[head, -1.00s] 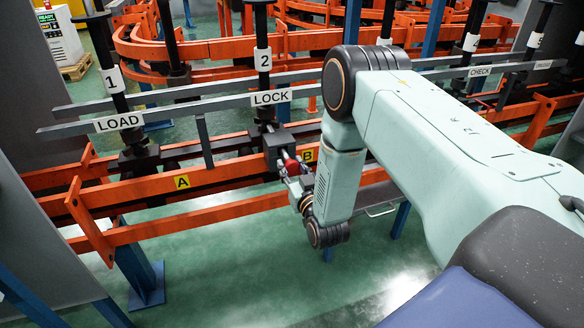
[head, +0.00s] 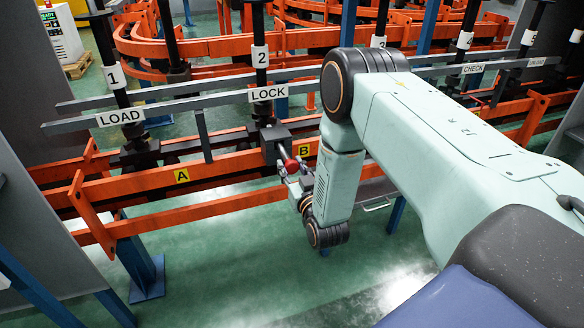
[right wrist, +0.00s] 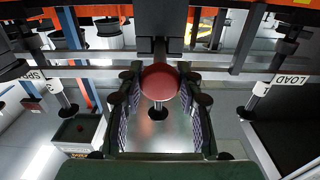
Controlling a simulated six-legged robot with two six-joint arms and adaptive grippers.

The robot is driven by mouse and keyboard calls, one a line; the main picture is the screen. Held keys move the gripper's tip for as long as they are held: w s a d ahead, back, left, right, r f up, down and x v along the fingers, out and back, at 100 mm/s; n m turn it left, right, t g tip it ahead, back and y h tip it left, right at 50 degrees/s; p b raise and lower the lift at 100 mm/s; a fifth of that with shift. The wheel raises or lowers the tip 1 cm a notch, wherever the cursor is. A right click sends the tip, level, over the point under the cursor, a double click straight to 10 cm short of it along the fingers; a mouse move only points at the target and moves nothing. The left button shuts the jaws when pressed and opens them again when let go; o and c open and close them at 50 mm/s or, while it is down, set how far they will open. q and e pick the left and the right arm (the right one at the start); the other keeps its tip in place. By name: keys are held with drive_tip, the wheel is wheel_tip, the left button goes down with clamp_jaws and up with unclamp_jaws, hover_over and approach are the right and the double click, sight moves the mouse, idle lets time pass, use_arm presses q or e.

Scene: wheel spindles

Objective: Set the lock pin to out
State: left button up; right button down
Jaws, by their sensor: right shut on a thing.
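The lock pin shows as a red round knob (head: 291,165) on a dark block (head: 275,143) below the LOCK sign (head: 268,93), at spindle 2. My right gripper (head: 297,178) is at the knob, with its fingers closed around it. In the right wrist view the red knob (right wrist: 160,82) sits between the two fingers of my right gripper (right wrist: 160,100), in front of the dark block (right wrist: 160,45). How far the pin stands out of the block is hard to tell. My left gripper is not in view.
Orange rails (head: 160,190) with yellow tags A (head: 181,175) and B (head: 304,150) run across below the signs. A LOAD sign (head: 120,117) hangs at spindle 1 to the left. The green floor (head: 220,270) in front of the rails is clear.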

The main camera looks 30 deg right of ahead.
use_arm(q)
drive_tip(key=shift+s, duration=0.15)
use_arm(e)
drive_tip(key=shift+s+f, duration=0.2)
drive_tip(key=shift+f, duration=0.05)
drive_tip(key=c, duration=1.3)
unclamp_jaws()
drive_tip(key=shift+c, duration=0.2)
drive_tip(key=o, duration=0.3)
drive_tip(key=shift+s+a+r, duration=0.1)
drive_tip(key=shift+s+r, duration=0.05)
drive_tip(key=shift+r, duration=0.1)
drive_tip(key=shift+o, duration=1)
drive_tip(key=shift+w+f, duration=0.1)
drive_tip(key=shift+w, duration=0.15)
drive_tip(key=shift+s, duration=0.45)
drive_tip(key=v, duration=1.1)
drive_tip(key=shift+a, duration=0.15)
